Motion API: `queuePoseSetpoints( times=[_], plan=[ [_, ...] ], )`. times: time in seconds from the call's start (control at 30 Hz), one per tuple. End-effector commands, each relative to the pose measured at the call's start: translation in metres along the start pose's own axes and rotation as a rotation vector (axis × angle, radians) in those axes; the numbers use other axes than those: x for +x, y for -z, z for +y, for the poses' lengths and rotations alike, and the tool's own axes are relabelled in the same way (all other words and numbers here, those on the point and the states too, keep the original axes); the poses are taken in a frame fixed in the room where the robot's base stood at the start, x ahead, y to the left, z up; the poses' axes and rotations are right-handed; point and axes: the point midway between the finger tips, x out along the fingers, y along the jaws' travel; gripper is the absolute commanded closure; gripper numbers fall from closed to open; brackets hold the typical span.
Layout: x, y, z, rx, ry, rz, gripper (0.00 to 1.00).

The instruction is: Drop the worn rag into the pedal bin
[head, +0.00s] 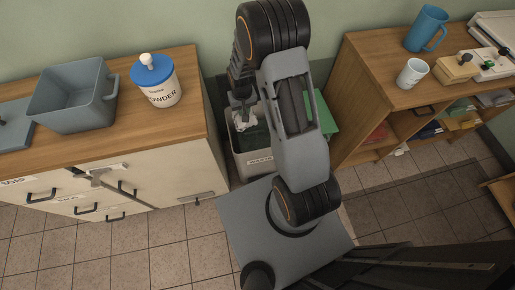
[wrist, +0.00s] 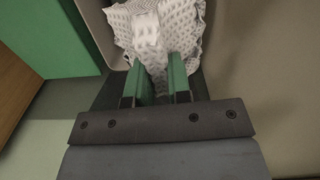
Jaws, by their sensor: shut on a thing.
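My gripper (wrist: 163,75) is shut on the worn rag (wrist: 150,28), a white cloth with a grey pattern that bunches between the green finger pads in the wrist view. In the head view my gripper (head: 241,108) points down at the open top of the pedal bin, and only a small white bit of the rag shows there. The pedal bin (head: 239,158) is a grey box with a white label, on the floor between the two cabinets. My arm hides part of it. How deep the rag sits relative to the rim is hard to tell.
A green panel (head: 325,115) stands right of the bin, partly behind my arm. A wooden counter (head: 100,140) at left holds a grey tub (head: 75,98) and a powder tin (head: 157,88). Wooden shelves (head: 365,75) at right hold a blue jug (head: 424,30) and a white mug (head: 411,74).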

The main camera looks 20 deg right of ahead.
Motion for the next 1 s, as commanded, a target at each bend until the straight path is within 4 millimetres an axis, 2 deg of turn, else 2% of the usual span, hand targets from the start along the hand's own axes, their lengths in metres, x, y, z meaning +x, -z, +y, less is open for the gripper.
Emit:
queuePoseSetpoints(
  times=[0.03,0.1,0.4,0.7,1.0],
  plan=[
    [0.032,0.008,0.007,0.033,0.0,0.002,1.0],
    [0.05,0.019,0.018,0.08,0.0,0.003,1.0],
    [0.104,0.052,0.061,0.26,0.0,0.002,1.0],
    [0.125,0.067,0.083,0.352,0.0,0.001,1.0],
    [0.136,0.069,0.086,0.367,0.0,-0.001,1.0]
  ],
)
